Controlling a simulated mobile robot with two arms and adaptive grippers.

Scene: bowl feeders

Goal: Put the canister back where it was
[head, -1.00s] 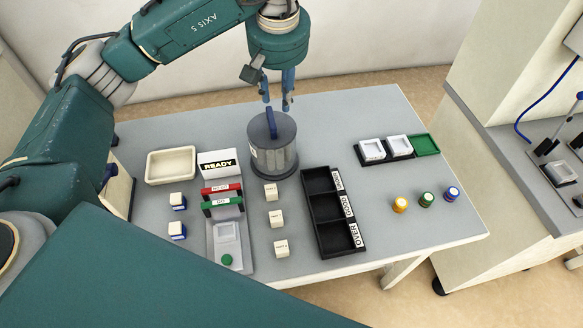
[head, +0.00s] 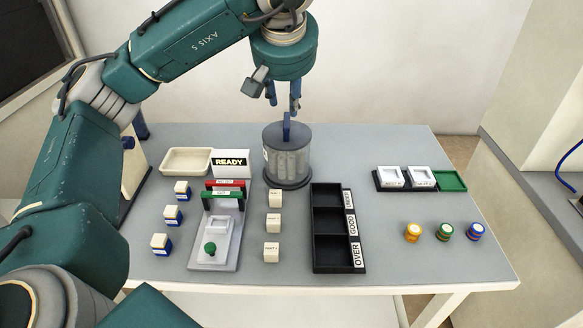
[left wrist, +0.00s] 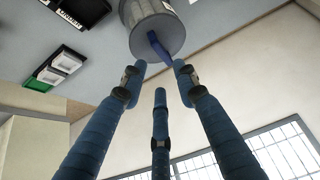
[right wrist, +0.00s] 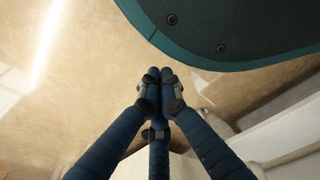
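The canister (head: 288,158) is a clear grey cylinder with a grey lid and a blue handle. It stands upright on a dark round base at the back middle of the table. In the left wrist view the canister (left wrist: 150,28) is at the top, its blue handle pointing towards the fingers. My left gripper (head: 283,104) is just above the handle with its fingers spread; the left wrist view shows the fingertips (left wrist: 160,80) apart and clear of the handle. My right gripper (right wrist: 160,85) shows only in its wrist view, fingertips together, nothing between them, over bare floor.
Left of the canister are a cream tray (head: 186,160) and a READY sign (head: 231,163) on a small station. A black three-bin tray (head: 331,228) is in front. Small labelled blocks flank the station. White and green trays (head: 421,179) and coloured round pieces (head: 444,232) are at right.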

